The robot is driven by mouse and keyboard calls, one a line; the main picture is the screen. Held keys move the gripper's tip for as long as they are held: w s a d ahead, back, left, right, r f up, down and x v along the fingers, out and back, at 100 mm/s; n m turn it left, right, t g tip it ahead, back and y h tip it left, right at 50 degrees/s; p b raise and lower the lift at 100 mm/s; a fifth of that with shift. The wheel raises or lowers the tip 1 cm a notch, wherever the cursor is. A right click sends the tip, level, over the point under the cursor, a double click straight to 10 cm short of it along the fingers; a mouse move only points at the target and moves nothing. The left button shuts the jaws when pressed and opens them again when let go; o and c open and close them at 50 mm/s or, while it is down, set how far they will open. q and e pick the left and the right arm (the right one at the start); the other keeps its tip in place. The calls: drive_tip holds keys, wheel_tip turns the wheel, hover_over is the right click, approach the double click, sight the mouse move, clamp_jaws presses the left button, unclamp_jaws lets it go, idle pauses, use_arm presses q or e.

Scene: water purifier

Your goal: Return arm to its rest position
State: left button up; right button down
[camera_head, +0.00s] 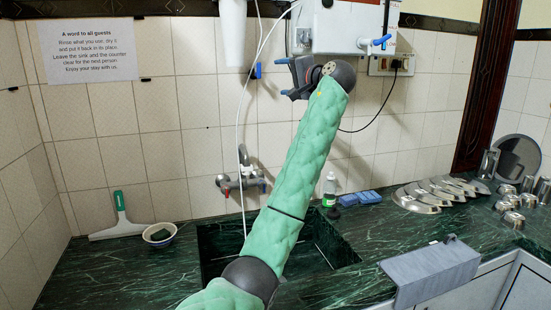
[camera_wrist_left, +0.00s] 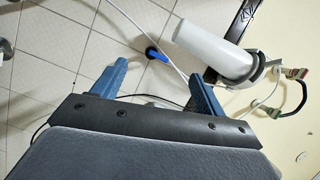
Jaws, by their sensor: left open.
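My left arm, in a green padded sleeve, reaches up from the bottom of the head view across the sink. Its left gripper (camera_head: 284,77) is just below and left of the white water purifier (camera_head: 345,28) on the wall. The blue fingers stand apart in the left wrist view (camera_wrist_left: 158,72), with nothing held between them. A white cylinder (camera_wrist_left: 212,48) and a blue valve lever (camera_wrist_left: 156,54) show beyond the fingers. The cylinder (camera_head: 233,35) hangs left of the purifier in the head view. The purifier's blue tap (camera_head: 381,40) sticks out at its right. My right gripper is not in view.
The dark sink (camera_head: 335,245) and wall faucet (camera_head: 241,182) lie behind and below my arm. A squeegee (camera_head: 120,222), a small bowl (camera_head: 159,236), a bottle (camera_head: 329,190) and steel dishes (camera_head: 425,197) stand on the green counter.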

use_arm(q)
drive_tip(key=s+r+n+t+h, duration=0.2)
drive_tip(key=s+r+n+h, duration=0.15)
drive_tip(key=s+h, duration=0.5)
drive_tip(key=s+a+f+g+h, duration=0.2)
drive_tip(key=s+a+f, duration=0.35)
drive_tip(key=f, duration=0.95)
drive_tip(key=s+a+f+n+g+h, duration=0.1)
drive_tip(key=s+a+f+h, duration=0.1)
drive_tip(key=s+f, duration=0.95)
drive_tip(key=s+a+f+g+h, duration=0.2)
drive_tip(key=s+a+f, duration=0.15)
drive_tip(key=f, duration=1.45)
drive_tip(key=s+a+f+g+y, duration=0.1)
drive_tip(key=s+f+g, duration=0.3)
drive_tip(key=s+f, duration=1.2)
drive_tip(key=s+a+f+g, duration=0.4)
drive_tip(key=s+f, duration=1.3)
drive_tip(key=s, duration=0.2)
drive_tip(key=shift+s+a+f+y+p, duration=0.25)
drive_tip(key=shift+s+a+y+p, duration=0.05)
drive_tip(key=shift+a+y, duration=0.05)
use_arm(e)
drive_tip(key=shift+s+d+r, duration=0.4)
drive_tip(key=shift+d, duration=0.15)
use_arm(q)
drive_tip(key=shift+n, duration=0.25)
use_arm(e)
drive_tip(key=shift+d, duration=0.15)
